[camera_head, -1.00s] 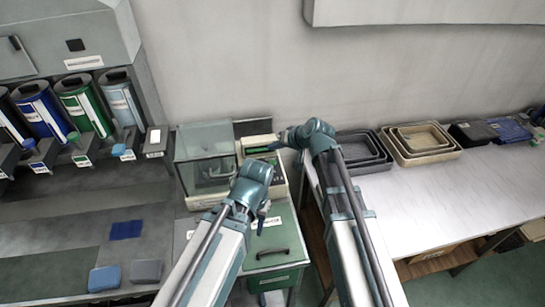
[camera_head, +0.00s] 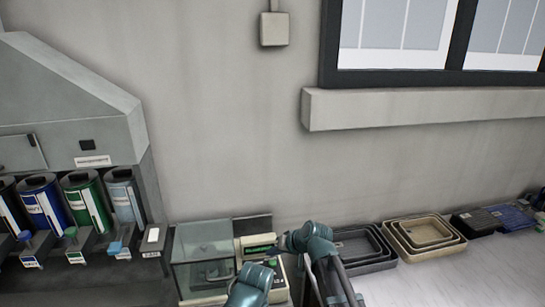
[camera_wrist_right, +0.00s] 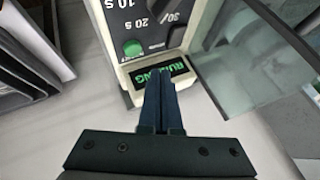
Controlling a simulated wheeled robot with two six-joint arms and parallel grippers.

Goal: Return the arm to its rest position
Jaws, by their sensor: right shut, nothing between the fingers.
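My right arm (camera_head: 312,245) reaches up from the bottom of the head view, and its gripper (camera_head: 279,249) points left toward a pale timer box (camera_head: 256,240). In the right wrist view the right gripper's dark fingers (camera_wrist_right: 160,76) are together with nothing between them. They overlap the lower edge of the timer box (camera_wrist_right: 127,70), beside its green-lettered display (camera_wrist_right: 165,74) and green button (camera_wrist_right: 132,48). I cannot tell whether the fingertips touch it. Of my left arm (camera_head: 250,286), only the upper part shows at the bottom edge; its gripper is out of frame.
A clear glass-walled case (camera_head: 204,262) stands left of the timer box. Stacked grey trays (camera_head: 362,262) and beige trays (camera_head: 428,252) stand to the right. Colored canisters (camera_head: 88,203) line a dispenser at the left.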

